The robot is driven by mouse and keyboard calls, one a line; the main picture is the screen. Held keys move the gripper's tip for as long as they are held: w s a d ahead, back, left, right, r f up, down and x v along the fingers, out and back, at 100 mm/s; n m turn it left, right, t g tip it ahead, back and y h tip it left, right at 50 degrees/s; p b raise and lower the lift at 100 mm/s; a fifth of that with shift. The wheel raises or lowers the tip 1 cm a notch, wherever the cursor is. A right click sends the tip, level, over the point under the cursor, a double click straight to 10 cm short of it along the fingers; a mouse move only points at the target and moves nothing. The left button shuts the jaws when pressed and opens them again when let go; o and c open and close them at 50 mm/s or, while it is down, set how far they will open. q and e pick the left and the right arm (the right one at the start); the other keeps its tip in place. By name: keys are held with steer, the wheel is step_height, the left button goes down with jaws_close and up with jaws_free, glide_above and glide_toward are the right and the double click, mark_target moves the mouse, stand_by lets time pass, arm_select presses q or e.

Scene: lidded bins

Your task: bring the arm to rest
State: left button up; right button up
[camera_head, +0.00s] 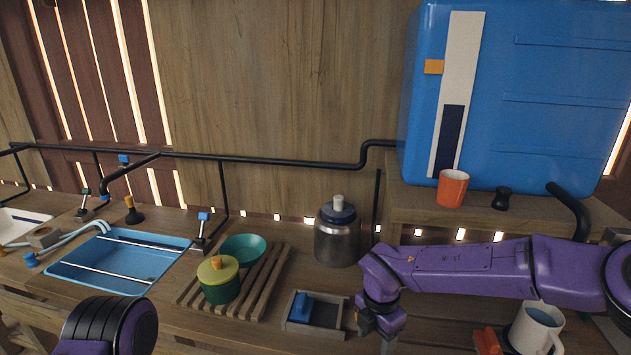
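My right arm, purple with dark joints, reaches in from the right edge across the front of the counter. Its gripper (378,322) points down at the lower centre, just right of a small grey tray (327,331) holding a blue block. The fingers are small and dark, and I cannot tell whether they are open or shut. I see nothing clearly held. Part of my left arm shows at the bottom left, a dark rounded joint with purple. My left gripper is out of view.
A metal jar (337,243) stands behind the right gripper. A wooden rack (257,290) holds a green lidded pot (219,289) and teal bowl (243,248). A blue sink (75,270) lies left. A white mug (536,330) stands under the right arm. An orange cup (452,188) is on the raised shelf.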

steer(key=s+d+f+n+t+h+b, duration=0.1)
steer(key=s+d+f+n+h, duration=0.1)
steer(key=s+d+f+n, duration=0.35)
steer(key=s+d+f+n+t+h, duration=0.1)
steer(key=s+d+f+n+h, duration=0.15)
steer(key=f+n, duration=0.55)
steer(key=s+d+f+n+t+h+b, duration=0.1)
steer(key=s+d+f+n+h, duration=0.1)
steer(key=s+d+f+n, duration=0.4)
arm_select(q)
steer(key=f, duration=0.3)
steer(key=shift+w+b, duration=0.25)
steer(key=shift+b, duration=0.15)
arm_select(e)
steer(key=s+d+f+n+y, duration=0.1)
steer(key=s+f+n, duration=0.2)
steer(key=s+n, duration=0.5)
steer(key=s+d+f+n+y, duration=0.2)
steer(key=s+n, duration=0.6)
steer(key=n, duration=0.5)
steer(key=shift+d+f, duration=0.25)
steer(key=shift+f, duration=0.65)
steer(key=shift+w, duration=0.1)
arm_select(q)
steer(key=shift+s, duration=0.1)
